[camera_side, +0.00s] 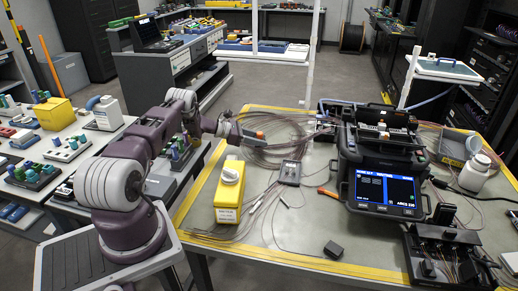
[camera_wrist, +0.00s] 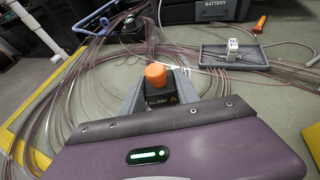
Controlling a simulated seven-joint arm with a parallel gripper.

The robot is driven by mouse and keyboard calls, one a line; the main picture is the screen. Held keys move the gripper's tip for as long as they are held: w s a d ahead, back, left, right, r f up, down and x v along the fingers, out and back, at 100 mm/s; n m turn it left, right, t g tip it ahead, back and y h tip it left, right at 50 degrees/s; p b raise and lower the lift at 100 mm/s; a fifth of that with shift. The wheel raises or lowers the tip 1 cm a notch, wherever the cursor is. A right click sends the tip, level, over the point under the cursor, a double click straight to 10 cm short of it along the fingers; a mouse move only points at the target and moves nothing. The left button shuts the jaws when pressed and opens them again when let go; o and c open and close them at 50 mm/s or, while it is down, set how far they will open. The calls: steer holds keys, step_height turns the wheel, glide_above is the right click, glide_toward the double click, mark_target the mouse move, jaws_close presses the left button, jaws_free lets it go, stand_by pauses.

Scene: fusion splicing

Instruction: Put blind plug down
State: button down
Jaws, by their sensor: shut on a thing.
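The blind plug is a black body with an orange cap, and its cap (camera_wrist: 156,74) shows at the centre of the wrist view, with part of a label on the body. My gripper (camera_wrist: 158,90) is shut on the plug, with grey fingers on either side of it. In the side view the orange cap (camera_side: 260,135) shows at the end of my gripper (camera_side: 249,132), in front of the coiled fibres. The lower part of the plug is hidden by my wrist. I cannot tell how far the plug is from the table.
Loose fibre coils (camera_side: 275,152) lie around the gripper. A small grey tray (camera_side: 290,172) with a white part (camera_wrist: 232,47) is nearby. A yellow box (camera_side: 229,192) stands in front, and the black splicer (camera_side: 352,150) stands to the right. The table's front middle is mostly clear.

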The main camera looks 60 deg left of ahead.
mark_target(259, 152)
step_height(259, 152, down, 3)
steer(key=shift+d+f, duration=0.1)
steer(key=shift+f, duration=0.1)
steer(key=shift+f, duration=0.1)
steer(key=c, duration=0.9)
jaws_free()
